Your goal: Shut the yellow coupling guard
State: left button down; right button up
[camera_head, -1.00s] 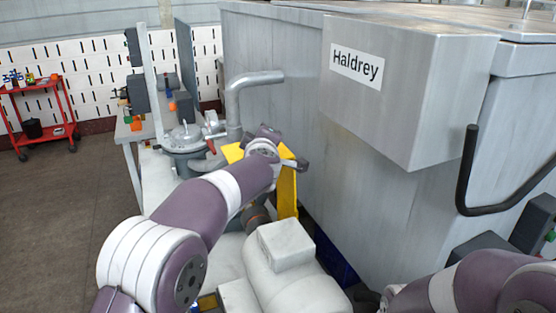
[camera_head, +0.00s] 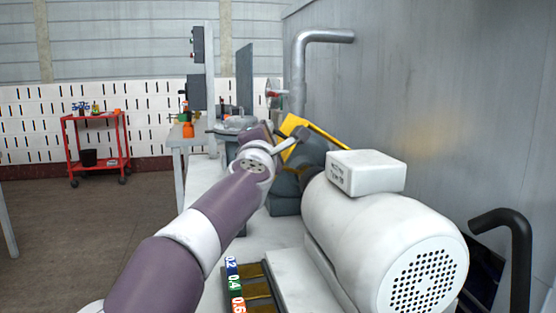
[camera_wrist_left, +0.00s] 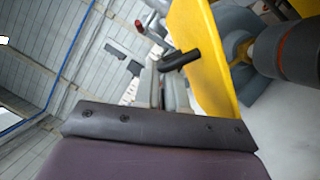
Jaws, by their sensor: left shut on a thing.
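The yellow coupling guard (camera_head: 318,132) sits tilted behind the white motor in the head view, partly hidden by my left arm. In the left wrist view it is a large yellow panel (camera_wrist_left: 205,65) with a dark handle (camera_wrist_left: 181,60) on its face. The dark shaft and coupling (camera_wrist_left: 285,48) show to its right, uncovered on this side. My left gripper (camera_head: 292,141) reaches in from the left at the guard's near side. It is shut on the guard's handle; the contact is small in the pictures. My right gripper is out of view.
The white motor (camera_head: 385,240) with its terminal box (camera_head: 365,172) stands close to the right of my left arm. A grey tank wall (camera_head: 430,110) bounds the right side, with a black bar handle (camera_head: 512,230) near. A red cart (camera_head: 95,145) stands far left.

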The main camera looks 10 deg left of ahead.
pick_arm(q)
jog(key=f+n+b, duration=0.2)
jog(key=f+b, duration=0.2)
jog(key=f+n+t+y+b, duration=0.1)
jog(key=f+n+b, duration=0.1)
jog(key=f+b, duration=0.3)
jog(key=shift+a, duration=0.2)
jog(key=shift+f+b, duration=0.5)
jog(key=shift+b, duration=0.5)
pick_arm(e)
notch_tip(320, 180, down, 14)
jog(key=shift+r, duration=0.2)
pick_arm(q)
jog(key=shift+d, duration=0.1)
jog(key=c, duration=1.2)
grip_release()
jog(key=shift+w+d, duration=0.1)
jog(key=shift+d, duration=0.05)
jog(key=shift+r, duration=0.1)
jog(key=b+v, duration=0.3)
jog(key=v, duration=0.9)
jog(key=shift+s, duration=0.35)
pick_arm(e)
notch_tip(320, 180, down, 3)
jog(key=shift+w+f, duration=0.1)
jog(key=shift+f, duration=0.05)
